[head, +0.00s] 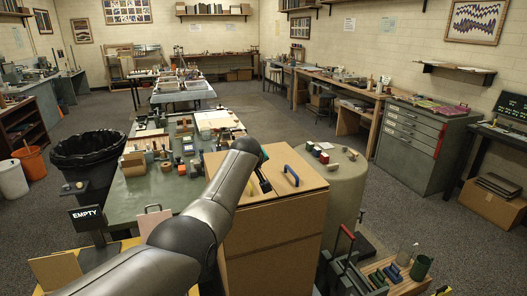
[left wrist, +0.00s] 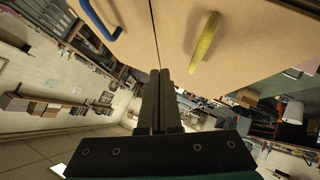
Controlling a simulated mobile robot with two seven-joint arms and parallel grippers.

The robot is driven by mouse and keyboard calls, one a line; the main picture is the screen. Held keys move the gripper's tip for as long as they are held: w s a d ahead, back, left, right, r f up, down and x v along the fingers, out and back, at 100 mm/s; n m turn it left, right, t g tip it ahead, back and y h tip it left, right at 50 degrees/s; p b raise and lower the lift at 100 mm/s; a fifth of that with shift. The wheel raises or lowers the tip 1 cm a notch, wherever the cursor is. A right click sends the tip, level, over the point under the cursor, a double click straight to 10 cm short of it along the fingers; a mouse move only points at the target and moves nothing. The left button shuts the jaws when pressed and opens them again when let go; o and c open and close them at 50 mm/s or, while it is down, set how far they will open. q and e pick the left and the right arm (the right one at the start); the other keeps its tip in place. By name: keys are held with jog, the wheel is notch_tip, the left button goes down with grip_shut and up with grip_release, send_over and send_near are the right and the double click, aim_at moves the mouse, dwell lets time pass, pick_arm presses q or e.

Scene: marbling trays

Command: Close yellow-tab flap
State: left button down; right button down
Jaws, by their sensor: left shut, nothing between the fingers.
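A tan cardboard-coloured box (head: 275,240) stands in front of me. Its top panel with a blue handle (head: 291,175) looks flat. The blue handle also shows at the upper left of the left wrist view (left wrist: 103,24). The two panels look about level in the wrist view. My left gripper (head: 265,186) is over the box top, shut and empty, its fingertips (left wrist: 165,72) close to the seam. I cannot tell if they touch. My right gripper is not in view.
A green table (head: 140,200) with small jars and blocks stands behind the box to the left. A round beige drum (head: 345,190) with small items is close on the right. A wooden tool caddy (head: 405,285) is at front right. A black bin (head: 90,160) stands left.

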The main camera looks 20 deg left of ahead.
aim_at(252, 201)
pick_arm(q)
jog(key=shift+s+d+r, duration=0.15)
jog(key=shift+s+r, duration=0.1)
jog(key=shift+r, duration=0.1)
jog(key=shift+s+d+r+p, duration=0.6)
jog(key=shift+s+d+r, duration=0.85)
jog(key=shift+s+r, duration=0.85)
jog(key=s+a+f+m+g, duration=0.1)
jog(key=s+f+m+g, duration=0.3)
jog(key=s+f, duration=1.45)
jog(key=s+d+f+m+g+h, duration=0.1)
jog(key=s+m, duration=0.3)
jog(key=s, duration=1)
jog(key=s+d+f+m+g+h, duration=0.1)
jog(key=s+d+m+g, duration=0.15)
jog(key=s, duration=1.15)
notch_tip(252, 201, down, 31)
jog(key=s+a+b, duration=0.1)
jog(key=s+b, duration=0.1)
jog(key=b, duration=0.6)
jog(key=s+a+f+g+b, duration=0.1)
jog(key=s+f+b, duration=0.2)
jog(key=s+f, duration=0.4)
jog(key=s+a+f+m+b, duration=0.1)
jog(key=s+f+b, duration=0.3)
jog(key=s+f, duration=0.4)
notch_tip(252, 201, down, 5)
jog(key=shift+a+r+g+y, duration=0.2)
jog(key=shift+a+g+y, duration=0.1)
jog(key=shift+g, duration=0.05)
